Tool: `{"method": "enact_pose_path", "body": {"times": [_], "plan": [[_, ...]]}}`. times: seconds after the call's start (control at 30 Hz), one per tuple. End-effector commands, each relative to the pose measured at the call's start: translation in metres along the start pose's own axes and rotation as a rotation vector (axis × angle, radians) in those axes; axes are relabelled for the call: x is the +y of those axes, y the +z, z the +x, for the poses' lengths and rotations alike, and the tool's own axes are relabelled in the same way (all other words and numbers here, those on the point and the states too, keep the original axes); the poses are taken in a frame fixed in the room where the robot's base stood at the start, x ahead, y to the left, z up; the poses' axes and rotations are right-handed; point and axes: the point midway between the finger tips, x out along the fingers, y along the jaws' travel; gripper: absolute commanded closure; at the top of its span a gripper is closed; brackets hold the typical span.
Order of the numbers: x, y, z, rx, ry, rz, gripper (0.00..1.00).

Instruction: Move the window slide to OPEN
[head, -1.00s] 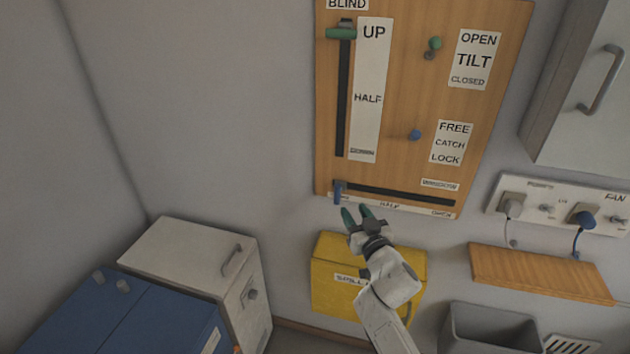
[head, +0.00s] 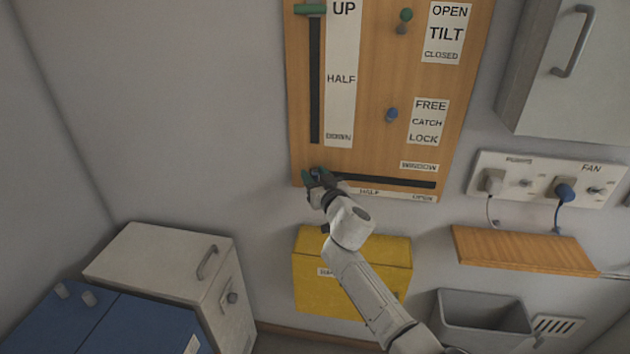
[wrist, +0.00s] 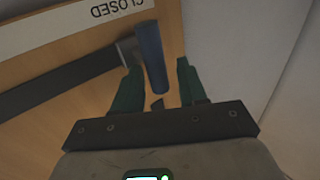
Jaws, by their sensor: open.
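The window slide is a dark horizontal slot (head: 390,182) low on the wooden board, with a label strip below reading HALF in the middle and OPEN at the right. Its blue handle (wrist: 151,57) is at the slot's left end, beside the word CLOSED in the wrist view. My gripper (head: 317,177) is at that left end and mostly covers the handle in the head view. In the wrist view my gripper (wrist: 158,85) is open, with one green finger on each side of the blue handle. I cannot tell whether either finger touches it.
Above on the board (head: 365,165) are the green blind slider (head: 310,9), a green tilt knob (head: 405,15) and a blue catch knob (head: 392,114). A yellow box (head: 380,250) is below the board. A wooden shelf (head: 525,250) and grey bin (head: 485,315) are at right.

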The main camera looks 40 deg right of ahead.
Motion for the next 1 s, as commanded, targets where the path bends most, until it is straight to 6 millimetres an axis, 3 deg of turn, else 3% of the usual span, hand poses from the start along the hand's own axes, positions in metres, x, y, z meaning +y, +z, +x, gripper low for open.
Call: {"method": "enact_pose_path", "body": {"times": [0.27,0.7,1.0], "plan": [[0.0001,0.0001,0.0011,-0.001,0.0,0.0,0.58],[0.0002,0.0002,0.0009,-0.001,0.001,0.0,1.0],[0.0001,0.0003,0.0008,-0.001,0.0,0.0,1.0]]}}
